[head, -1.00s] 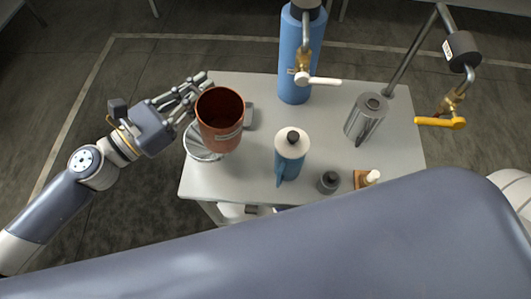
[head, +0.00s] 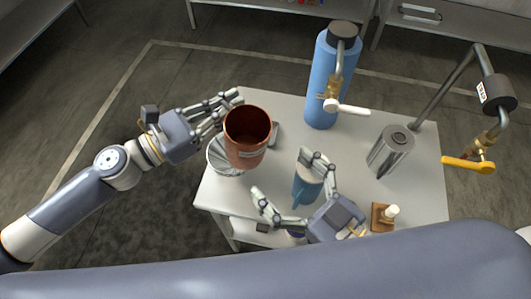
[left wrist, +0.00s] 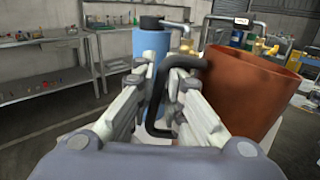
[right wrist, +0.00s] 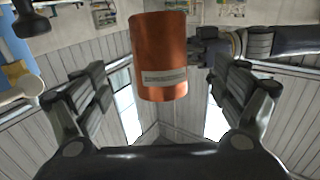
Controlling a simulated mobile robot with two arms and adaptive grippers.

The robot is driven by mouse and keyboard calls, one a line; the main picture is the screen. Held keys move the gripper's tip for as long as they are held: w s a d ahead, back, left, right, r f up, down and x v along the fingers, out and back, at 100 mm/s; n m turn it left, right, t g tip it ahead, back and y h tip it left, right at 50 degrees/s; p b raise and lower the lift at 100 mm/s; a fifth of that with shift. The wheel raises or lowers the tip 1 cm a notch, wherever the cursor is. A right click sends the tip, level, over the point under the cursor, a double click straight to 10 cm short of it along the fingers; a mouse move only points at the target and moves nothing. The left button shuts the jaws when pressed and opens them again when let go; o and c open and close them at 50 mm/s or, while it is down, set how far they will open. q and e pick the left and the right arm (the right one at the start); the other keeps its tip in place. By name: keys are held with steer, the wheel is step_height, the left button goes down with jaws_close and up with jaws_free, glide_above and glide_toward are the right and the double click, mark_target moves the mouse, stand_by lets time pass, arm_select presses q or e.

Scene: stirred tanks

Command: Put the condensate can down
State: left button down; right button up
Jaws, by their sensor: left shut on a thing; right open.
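The copper-coloured can (head: 247,152), with a pale label, is the likely condensate can. My left gripper (head: 228,108) is shut on its black handle (left wrist: 155,105); the can's body (left wrist: 245,92) is right of the fingers in the left wrist view. The can appears roughly upright, open end up, over the table's left end; whether its base touches anything is hidden. My right gripper (head: 284,176) is open and empty, its fingers apart near the blue jug with a pale top (head: 306,185), which it partly hides. The can (right wrist: 160,58) also shows beyond its fingers in the right wrist view.
A pale round dish (head: 218,160) is partly behind the can on the grey table (head: 360,195). A tall blue cylinder (head: 325,85), a steel canister (head: 391,150) and a small wooden block with a white piece (head: 384,217) stand around. A valve with a yellow lever (head: 468,164) overhangs the right side.

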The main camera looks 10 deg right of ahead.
mark_target(233, 129)
steer(key=x, duration=1.1)
steer(key=shift+w+f, duration=0.1)
steer(key=shift+w, duration=0.05)
steer(key=shift+c, duration=0.6)
steer(key=c, duration=1.1)
arm_select(q)
steer(key=c, duration=1.6)
jaws_free()
steer(key=shift+o, duration=0.6)
steer(key=shift+s+d, duration=0.1)
arm_select(e)
steer(key=shift+c, duration=1.2)
arm_select(q)
steer(key=shift+s, duration=0.1)
